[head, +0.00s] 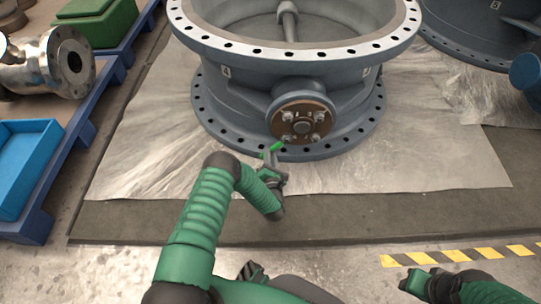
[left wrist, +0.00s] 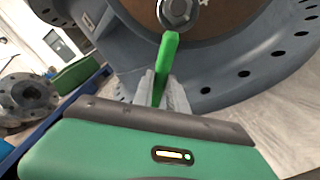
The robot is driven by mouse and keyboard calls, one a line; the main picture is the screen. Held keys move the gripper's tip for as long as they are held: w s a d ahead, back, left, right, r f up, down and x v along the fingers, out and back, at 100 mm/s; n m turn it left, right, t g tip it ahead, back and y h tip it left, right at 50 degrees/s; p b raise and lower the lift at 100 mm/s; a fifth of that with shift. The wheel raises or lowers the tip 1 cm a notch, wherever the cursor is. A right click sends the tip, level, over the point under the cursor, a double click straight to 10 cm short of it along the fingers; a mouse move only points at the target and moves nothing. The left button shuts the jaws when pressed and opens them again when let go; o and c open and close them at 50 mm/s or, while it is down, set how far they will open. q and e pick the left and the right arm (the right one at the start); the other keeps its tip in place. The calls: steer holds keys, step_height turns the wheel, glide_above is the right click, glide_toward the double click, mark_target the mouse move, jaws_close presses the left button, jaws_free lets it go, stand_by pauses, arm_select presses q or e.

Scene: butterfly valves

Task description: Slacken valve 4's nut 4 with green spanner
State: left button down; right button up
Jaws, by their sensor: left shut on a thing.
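My left gripper (head: 270,164) is shut on the green spanner (head: 273,148), just below and in front of the valve's side flange (head: 302,121). In the left wrist view the spanner (left wrist: 166,65) stands up between the gripper's fingertips (left wrist: 161,90). Its upper end is just below a hex nut (left wrist: 177,12); I cannot tell whether they touch. A mark that looks like a 4 shows beside that nut. The big grey-blue valve (head: 300,75) carries a 4 on its body. Its side flange has several nuts around a central stub.
The valve stands on crumpled sheeting (head: 430,165). Another valve (head: 480,35) is at the upper right.

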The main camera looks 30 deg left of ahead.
arm_select(q)
steer(key=c, duration=2)
jaws_free()
steer(key=shift+c, duration=0.6)
steer(key=shift+w+a, duration=0.1)
steer(key=shift+w, duration=0.05)
steer(key=shift+w+a, duration=0.15)
steer(key=shift+w, duration=0.05)
jaws_close()
steer(key=shift+o, duration=1.5)
jaws_free()
jaws_close()
